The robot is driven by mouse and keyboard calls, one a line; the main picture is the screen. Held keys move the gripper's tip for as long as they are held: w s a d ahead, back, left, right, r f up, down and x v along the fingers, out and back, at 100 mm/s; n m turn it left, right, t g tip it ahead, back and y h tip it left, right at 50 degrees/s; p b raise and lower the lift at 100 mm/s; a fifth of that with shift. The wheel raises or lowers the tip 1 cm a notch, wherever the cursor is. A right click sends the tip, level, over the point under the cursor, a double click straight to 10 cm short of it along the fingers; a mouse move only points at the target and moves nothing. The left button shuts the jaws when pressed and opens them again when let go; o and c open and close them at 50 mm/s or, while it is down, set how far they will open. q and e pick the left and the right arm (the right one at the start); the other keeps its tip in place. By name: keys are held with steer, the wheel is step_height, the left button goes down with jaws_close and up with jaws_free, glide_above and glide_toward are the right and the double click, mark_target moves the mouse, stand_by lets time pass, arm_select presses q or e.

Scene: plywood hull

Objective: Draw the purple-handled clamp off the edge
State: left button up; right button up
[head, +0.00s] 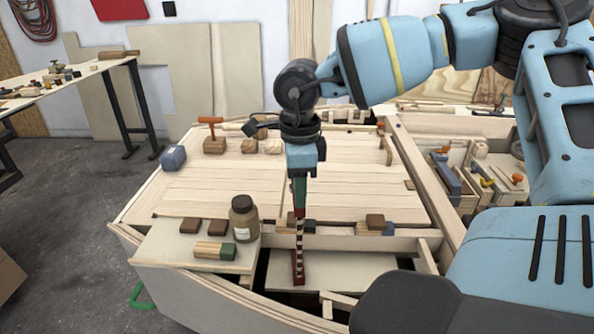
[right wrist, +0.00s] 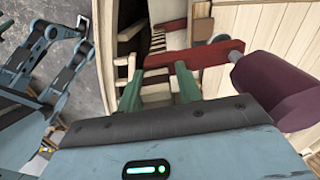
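My right gripper (head: 300,200) points straight down over the front edge of the plywood deck. Below it stands the clamp (head: 299,235), with a striped bar and a dark red foot at the bottom. In the right wrist view the red jaw (right wrist: 190,57) lies across, just beyond my green fingers (right wrist: 158,80). The purple handle (right wrist: 285,88) is at the right of that view; it is hidden in the head view. The fingers are apart, with pale surface showing between them; their tips reach the jaw, though contact is unclear.
A brown jar (head: 243,220) and several small blocks stand on the front left panel (head: 180,244). Small wood blocks (head: 375,222) lie right of the clamp. A blue block (head: 173,157) and an orange-handled tool (head: 211,123) are farther back. The deck's middle is clear.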

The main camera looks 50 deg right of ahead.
jaws_close()
steer(key=shift+a, duration=0.15)
arm_select(q)
steer(key=shift+s+f, duration=0.15)
steer(key=shift+f, duration=0.1)
arm_select(e)
steer(key=shift+s+a, duration=0.7)
steer(key=shift+a, duration=0.2)
arm_select(q)
steer(key=shift+s+f+b, duration=0.15)
steer(key=shift+f+b, duration=0.05)
steer(key=shift+b, duration=0.15)
arm_select(e)
steer(key=shift+s+a+r, duration=0.15)
steer(key=shift+s+a, duration=0.45)
steer(key=shift+a, duration=0.1)
arm_select(q)
steer(key=shift+s+f+b, duration=0.15)
steer(key=shift+f+b, duration=0.15)
